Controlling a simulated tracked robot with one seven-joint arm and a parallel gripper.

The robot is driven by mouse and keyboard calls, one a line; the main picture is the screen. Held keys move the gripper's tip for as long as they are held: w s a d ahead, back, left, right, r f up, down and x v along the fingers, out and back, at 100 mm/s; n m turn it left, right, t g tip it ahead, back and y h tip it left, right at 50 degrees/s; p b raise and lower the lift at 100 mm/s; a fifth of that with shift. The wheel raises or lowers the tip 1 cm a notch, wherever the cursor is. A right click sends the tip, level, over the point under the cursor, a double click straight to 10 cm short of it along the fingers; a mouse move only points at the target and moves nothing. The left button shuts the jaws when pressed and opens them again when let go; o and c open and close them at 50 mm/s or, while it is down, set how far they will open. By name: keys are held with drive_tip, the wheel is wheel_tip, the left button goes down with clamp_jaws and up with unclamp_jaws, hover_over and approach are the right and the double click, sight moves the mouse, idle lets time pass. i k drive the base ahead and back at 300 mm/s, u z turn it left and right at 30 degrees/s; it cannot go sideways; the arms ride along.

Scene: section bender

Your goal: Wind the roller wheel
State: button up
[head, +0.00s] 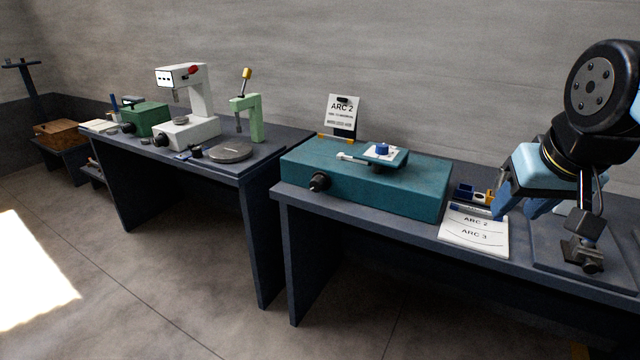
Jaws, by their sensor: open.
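A teal box-shaped machine (365,185) stands on the near bench. I cannot tell for sure which part is the roller wheel.
A sheet with arcs marked ARC 2 and ARC 3 (474,236) lies right of the machine. A small metal clamp-like fixture (583,245) stands on a plate below my arm. A sign reading ARC 2 (342,112) stands behind. Another bench (250,172) at left holds several tools.

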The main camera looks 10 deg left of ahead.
sight(320, 181)
drive_tip(key=i, duration=1)
